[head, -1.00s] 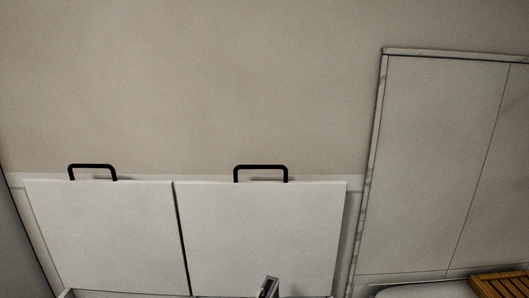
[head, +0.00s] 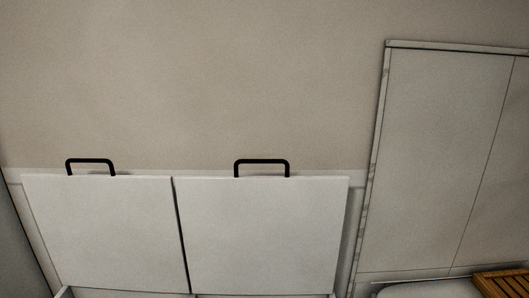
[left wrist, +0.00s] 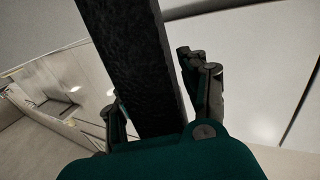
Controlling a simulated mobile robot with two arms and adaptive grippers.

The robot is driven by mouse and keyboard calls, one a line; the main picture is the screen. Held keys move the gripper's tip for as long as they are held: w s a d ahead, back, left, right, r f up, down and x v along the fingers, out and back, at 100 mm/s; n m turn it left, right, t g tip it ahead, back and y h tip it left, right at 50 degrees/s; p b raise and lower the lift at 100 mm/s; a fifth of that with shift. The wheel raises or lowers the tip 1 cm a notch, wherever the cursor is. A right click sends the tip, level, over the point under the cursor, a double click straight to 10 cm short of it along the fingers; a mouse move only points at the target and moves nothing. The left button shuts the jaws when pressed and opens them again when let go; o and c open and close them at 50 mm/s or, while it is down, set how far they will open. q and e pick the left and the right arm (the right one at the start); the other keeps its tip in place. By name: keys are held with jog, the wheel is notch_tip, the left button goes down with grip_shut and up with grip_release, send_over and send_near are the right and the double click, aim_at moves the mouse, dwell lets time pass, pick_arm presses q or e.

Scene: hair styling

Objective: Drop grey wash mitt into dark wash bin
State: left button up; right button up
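A long, very dark slab with a rough, cloth-like face (left wrist: 140,65) stands between the fingers of my left gripper (left wrist: 160,98) in the left wrist view. It looks to be the grey wash mitt. The fingers lie along its two sides, and its far end runs out of the picture. My left gripper is not in the head view. Two raised white lids, left (head: 105,235) and right (head: 265,235), lean against the wall, each with a black handle. Only slivers of the bins' rims show below them. I cannot tell which bin is the dark wash one. My right gripper is not seen.
A framed pale panel (head: 430,160) is on the wall at right. A slatted wooden piece (head: 500,284) and a white rounded surface (head: 428,289) are at the bottom right. The wall above the lids is bare.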

pick_arm(q)
jog(key=shift+o, duration=0.5)
notch_tip(320, 180, up, 10)
dwell(0.4)
